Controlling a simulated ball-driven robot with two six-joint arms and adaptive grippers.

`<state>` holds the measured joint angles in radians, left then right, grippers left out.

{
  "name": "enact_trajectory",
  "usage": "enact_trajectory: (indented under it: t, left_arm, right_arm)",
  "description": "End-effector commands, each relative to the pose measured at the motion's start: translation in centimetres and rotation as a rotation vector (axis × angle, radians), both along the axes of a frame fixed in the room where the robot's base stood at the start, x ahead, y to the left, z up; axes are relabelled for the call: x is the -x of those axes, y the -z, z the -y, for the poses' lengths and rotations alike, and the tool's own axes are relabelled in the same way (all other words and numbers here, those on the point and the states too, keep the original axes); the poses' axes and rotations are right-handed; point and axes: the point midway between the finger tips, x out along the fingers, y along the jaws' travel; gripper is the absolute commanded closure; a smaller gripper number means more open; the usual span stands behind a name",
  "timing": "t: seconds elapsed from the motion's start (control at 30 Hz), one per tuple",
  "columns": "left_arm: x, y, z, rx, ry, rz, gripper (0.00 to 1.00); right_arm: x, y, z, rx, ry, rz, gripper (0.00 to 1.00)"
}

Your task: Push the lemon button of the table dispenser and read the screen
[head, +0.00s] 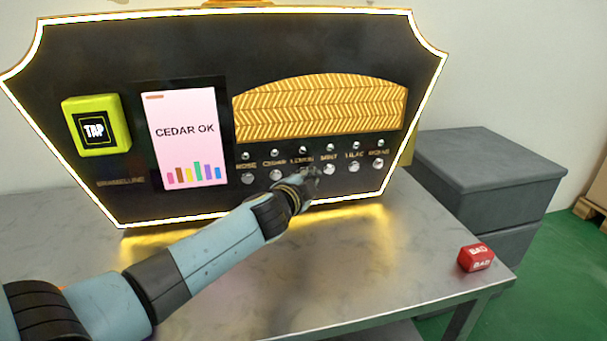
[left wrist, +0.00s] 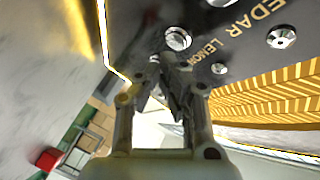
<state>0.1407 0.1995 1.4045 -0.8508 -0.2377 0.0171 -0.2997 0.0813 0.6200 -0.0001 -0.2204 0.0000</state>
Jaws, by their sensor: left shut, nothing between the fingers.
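The dispenser (head: 200,60) stands on the table, its dark front edged with light. Its screen (head: 188,105) reads "CEDAR OK" above coloured bars. The row is labelled rose, cedar, lemon, mint, lilac and a hard-to-read last name. In the head view my left gripper (head: 310,180) is at the lemon position and mostly hides that button. In the left wrist view the lemon button (left wrist: 178,38) shows just beyond the shut fingertips (left wrist: 168,65). I cannot tell whether they touch it. The left gripper holds nothing. My right gripper is out of view.
A yellow-green TAP block (head: 95,125) is on the panel's left side. The cedar button (head: 276,175) and mint button (head: 329,169) flank the gripper closely. A red block marked BAD (head: 476,257) lies near the table's right edge. A grey cabinet (head: 495,175) stands behind.

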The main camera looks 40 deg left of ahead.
Motion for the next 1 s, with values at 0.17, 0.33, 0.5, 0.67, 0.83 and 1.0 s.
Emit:
enact_trajectory:
  t: [0.17, 0.33, 0.5, 0.67, 0.83, 1.0]
  left_arm:
    - [0.01, 0.01, 0.01, 0.0, 0.0, 0.0, 1.0]
    - [0.01, 0.02, 0.01, 0.0, 0.0, 0.0, 1.0]
    - [-0.02, 0.01, -0.01, 0.0, 0.0, 0.0, 1.0]
    - [-0.27, 0.03, -0.34, 0.0, 0.0, 0.0, 1.0]
    - [-0.55, -0.01, -0.66, 0.001, 0.0, 0.0, 1.0]
    - [-0.54, -0.03, -0.65, 0.0, 0.0, 0.0, 1.0]
  right_arm:
    - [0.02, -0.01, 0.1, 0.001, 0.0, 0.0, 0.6]
    - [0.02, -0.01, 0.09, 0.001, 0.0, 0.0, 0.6]
    - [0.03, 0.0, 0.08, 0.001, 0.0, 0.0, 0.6]
    - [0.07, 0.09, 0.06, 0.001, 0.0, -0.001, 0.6]
    - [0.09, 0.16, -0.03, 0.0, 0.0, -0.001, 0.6]
    - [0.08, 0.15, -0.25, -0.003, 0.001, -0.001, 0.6]
